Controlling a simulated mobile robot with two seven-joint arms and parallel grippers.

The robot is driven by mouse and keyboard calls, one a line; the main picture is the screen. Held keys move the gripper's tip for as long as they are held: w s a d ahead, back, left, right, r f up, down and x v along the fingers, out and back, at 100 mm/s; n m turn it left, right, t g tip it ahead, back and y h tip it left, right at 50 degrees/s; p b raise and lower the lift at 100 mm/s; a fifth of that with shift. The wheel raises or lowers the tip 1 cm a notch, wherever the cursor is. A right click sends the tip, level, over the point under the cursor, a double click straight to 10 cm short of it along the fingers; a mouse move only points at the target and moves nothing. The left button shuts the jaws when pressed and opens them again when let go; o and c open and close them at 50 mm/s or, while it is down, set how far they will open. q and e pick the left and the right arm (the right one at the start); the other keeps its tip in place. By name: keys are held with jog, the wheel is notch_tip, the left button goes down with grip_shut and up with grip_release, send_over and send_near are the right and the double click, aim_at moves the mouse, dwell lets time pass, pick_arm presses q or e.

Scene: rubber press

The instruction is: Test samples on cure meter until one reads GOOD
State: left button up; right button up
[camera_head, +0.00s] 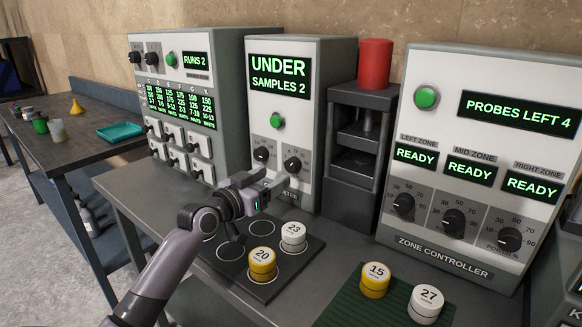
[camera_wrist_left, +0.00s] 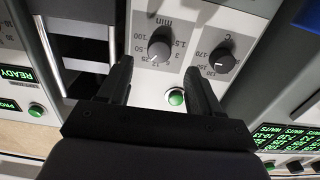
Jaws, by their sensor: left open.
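The cure meter (camera_head: 305,105) shows "UNDER" and "SAMPLES 2" on its screen (camera_head: 280,75). Below are a green button (camera_head: 277,121) and two dial knobs, one the right knob (camera_head: 292,165). My left gripper (camera_head: 275,180) is open and empty in front of the right knob. In the left wrist view its fingers (camera_wrist_left: 158,68) point at a knob (camera_wrist_left: 159,50) on a min scale; contact is unclear. Yellow sample 20 (camera_head: 262,262) and white sample 23 (camera_head: 293,237) stand on a dark circle-marked tray (camera_head: 287,278). Yellow sample 15 (camera_head: 375,278) and white sample 27 (camera_head: 427,303) stand right. My right gripper is out of view.
A zone controller (camera_head: 445,245) reads "PROBES LEFT 4" and READY for all zones. A dark press (camera_head: 352,185) with a red cylinder (camera_head: 375,62) stands beside the meter. A "RUNS 2" panel (camera_head: 226,60) is left. A side table (camera_head: 70,155) holds cups and a teal tray (camera_head: 120,132).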

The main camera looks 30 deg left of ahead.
aim_at(289, 168)
pick_arm(q)
jog(key=shift+w+d, duration=0.15)
jog(key=shift+w, duration=1.4)
jog(key=shift+w+d, duration=0.15)
jog(key=shift+w, duration=1.4)
jog(key=c, duration=1)
